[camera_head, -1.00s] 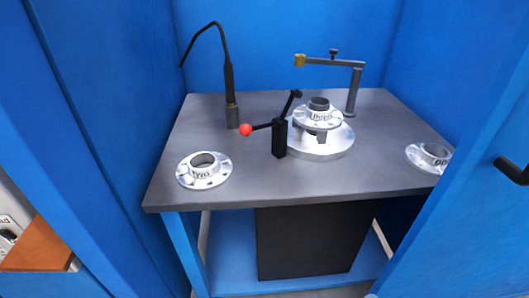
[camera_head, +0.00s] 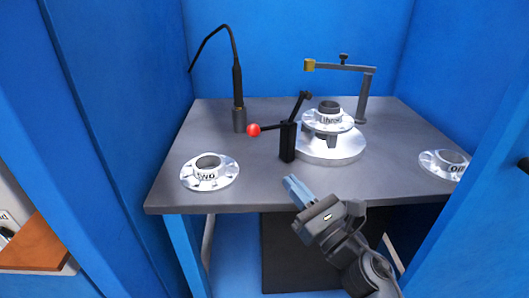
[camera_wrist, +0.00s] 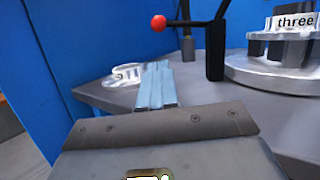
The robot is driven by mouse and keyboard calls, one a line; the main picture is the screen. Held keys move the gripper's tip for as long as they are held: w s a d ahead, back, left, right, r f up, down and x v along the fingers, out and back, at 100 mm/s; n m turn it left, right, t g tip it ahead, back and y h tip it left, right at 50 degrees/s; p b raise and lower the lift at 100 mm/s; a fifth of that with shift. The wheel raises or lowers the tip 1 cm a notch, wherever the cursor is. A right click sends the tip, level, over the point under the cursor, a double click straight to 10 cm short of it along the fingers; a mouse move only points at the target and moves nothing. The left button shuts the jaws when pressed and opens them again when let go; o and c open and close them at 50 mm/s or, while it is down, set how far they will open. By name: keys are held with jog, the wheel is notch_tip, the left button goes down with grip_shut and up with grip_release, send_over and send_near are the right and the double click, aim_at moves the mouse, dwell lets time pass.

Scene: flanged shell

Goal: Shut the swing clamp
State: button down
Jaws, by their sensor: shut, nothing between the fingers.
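The swing clamp is a black post (camera_head: 288,142) on the table with a lever ending in a red ball (camera_head: 254,130) that points left, and a short black arm (camera_head: 302,104) that slants up to the right. In the wrist view the red ball (camera_wrist: 158,23) and post (camera_wrist: 215,50) stand beyond my fingers. A flanged shell marked "three" (camera_head: 328,122) sits on the round silver fixture (camera_head: 345,152) right of the post. My gripper (camera_head: 291,184) is shut and empty, in front of the post near the table's front edge, apart from the clamp.
Flanged shells lie at the table's left (camera_head: 210,172) and right (camera_head: 443,163). A thin black gooseneck (camera_head: 238,85) stands behind the red ball. A grey overhead arm (camera_head: 345,68) stands behind the fixture. Blue walls enclose the sides and back. The front middle of the tabletop is clear.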

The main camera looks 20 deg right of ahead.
jog(key=shift+w+r+n, duration=0.3)
jog(key=shift+w+n, duration=0.4)
jog(key=shift+w, duration=0.1)
jog(key=shift+a+r, duration=0.1)
jog(key=p+x, duration=0.1)
jog(key=x, duration=0.9)
